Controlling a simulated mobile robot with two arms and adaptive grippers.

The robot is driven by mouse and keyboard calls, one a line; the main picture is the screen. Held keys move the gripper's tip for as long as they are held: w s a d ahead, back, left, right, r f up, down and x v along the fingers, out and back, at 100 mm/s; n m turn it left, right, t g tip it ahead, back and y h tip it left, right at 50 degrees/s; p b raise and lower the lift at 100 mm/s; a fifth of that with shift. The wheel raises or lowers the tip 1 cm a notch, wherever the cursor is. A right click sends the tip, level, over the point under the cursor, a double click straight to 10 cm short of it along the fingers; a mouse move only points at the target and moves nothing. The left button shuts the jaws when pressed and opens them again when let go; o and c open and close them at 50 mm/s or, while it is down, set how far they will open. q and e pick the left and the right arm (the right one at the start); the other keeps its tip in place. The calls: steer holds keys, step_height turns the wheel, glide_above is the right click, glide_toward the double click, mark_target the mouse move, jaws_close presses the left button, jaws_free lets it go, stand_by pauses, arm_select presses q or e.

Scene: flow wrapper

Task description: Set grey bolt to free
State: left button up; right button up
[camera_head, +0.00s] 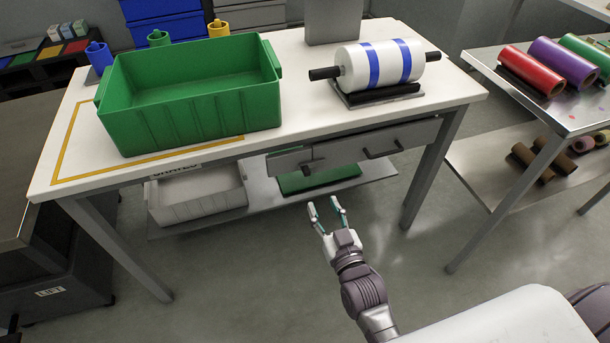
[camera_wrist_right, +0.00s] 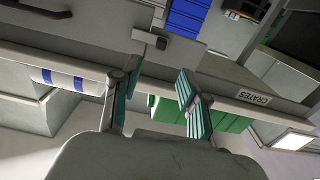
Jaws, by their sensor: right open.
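The grey bolt (camera_head: 312,164) appears as a small grey block with a dark end on the front of the left drawer (camera_head: 290,158) under the white table. It also shows in the right wrist view (camera_wrist_right: 152,38), beyond the fingertips. Its exact setting is too small to tell. My right gripper (camera_head: 323,206) is open and empty, in front of and below the drawer, apart from the bolt. Its two teal-padded fingers show in the wrist view (camera_wrist_right: 160,72). My left gripper is not in view.
A green crate (camera_head: 190,115) and a white roll with blue bands (camera_head: 352,68) stand on the table (camera_head: 300,80). A second drawer (camera_head: 385,140) has a dark handle. A white crate (camera_head: 200,203) sits on the shelf below. A metal roll table (camera_head: 490,62) stands right.

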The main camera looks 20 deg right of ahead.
mark_target(308, 175)
steer(key=w, duration=0.5)
steer(key=w+b, duration=0.1)
steer(key=w, duration=0.4)
steer(key=shift+a+f+b, duration=0.1)
steer(key=shift+a+b, duration=0.1)
steer(key=shift+b, duration=0.1)
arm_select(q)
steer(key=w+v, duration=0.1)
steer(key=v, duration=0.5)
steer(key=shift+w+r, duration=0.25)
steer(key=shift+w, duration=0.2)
arm_select(e)
steer(key=shift+w, duration=0.6)
jaws_close()
